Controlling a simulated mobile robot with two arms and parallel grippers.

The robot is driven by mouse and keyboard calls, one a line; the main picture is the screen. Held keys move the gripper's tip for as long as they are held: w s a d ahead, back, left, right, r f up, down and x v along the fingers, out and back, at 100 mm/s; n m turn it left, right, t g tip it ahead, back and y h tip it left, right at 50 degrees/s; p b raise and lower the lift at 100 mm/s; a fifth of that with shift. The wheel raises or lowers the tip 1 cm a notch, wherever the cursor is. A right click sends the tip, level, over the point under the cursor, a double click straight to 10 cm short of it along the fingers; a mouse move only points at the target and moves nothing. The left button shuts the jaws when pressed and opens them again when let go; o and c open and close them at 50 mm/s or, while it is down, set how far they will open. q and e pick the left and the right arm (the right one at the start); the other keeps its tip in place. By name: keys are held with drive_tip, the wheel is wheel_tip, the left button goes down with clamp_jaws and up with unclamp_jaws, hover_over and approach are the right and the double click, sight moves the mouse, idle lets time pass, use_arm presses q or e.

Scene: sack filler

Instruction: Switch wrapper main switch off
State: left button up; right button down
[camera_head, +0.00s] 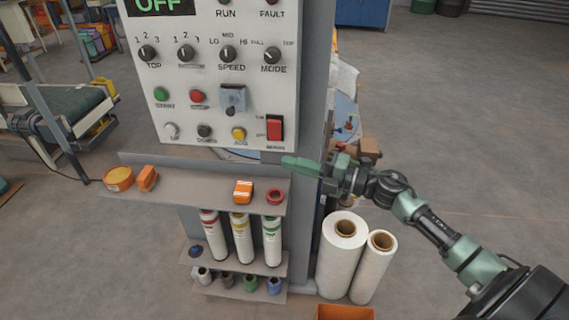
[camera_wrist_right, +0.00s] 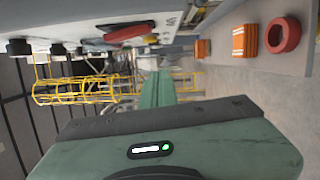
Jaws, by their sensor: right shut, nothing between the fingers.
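The main switch (camera_head: 275,127) is a red rocker at the lower right of the white control panel (camera_head: 215,75), with MAIN printed below it. Which way it is tipped is hard to tell. The display (camera_head: 157,5) at the panel's top reads OFF. My right gripper (camera_head: 289,162) is shut and empty, its green fingers pointing left, just below the switch and the panel's lower edge. In the right wrist view my shut fingers (camera_wrist_right: 157,88) show in the middle, and a red part that looks like the switch (camera_wrist_right: 128,33) lies above them. My left gripper is out of view.
Knobs and coloured buttons (camera_head: 198,97) fill the panel left of the switch. A shelf (camera_head: 205,190) below holds orange boxes (camera_head: 243,191) and a red tape ring (camera_head: 275,196). White film rolls (camera_head: 342,255) stand below my right arm. A conveyor (camera_head: 65,108) is at left.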

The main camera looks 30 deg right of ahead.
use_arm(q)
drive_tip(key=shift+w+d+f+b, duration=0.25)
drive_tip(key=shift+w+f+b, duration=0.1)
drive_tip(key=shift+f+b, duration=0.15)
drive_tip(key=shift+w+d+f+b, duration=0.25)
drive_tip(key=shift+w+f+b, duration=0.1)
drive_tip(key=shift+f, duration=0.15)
use_arm(e)
drive_tip(key=v, duration=0.7)
drive_tip(key=shift+d, duration=0.2)
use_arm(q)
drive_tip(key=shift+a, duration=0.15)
use_arm(e)
drive_tip(key=shift+w+f, duration=0.1)
drive_tip(key=shift+f, duration=0.05)
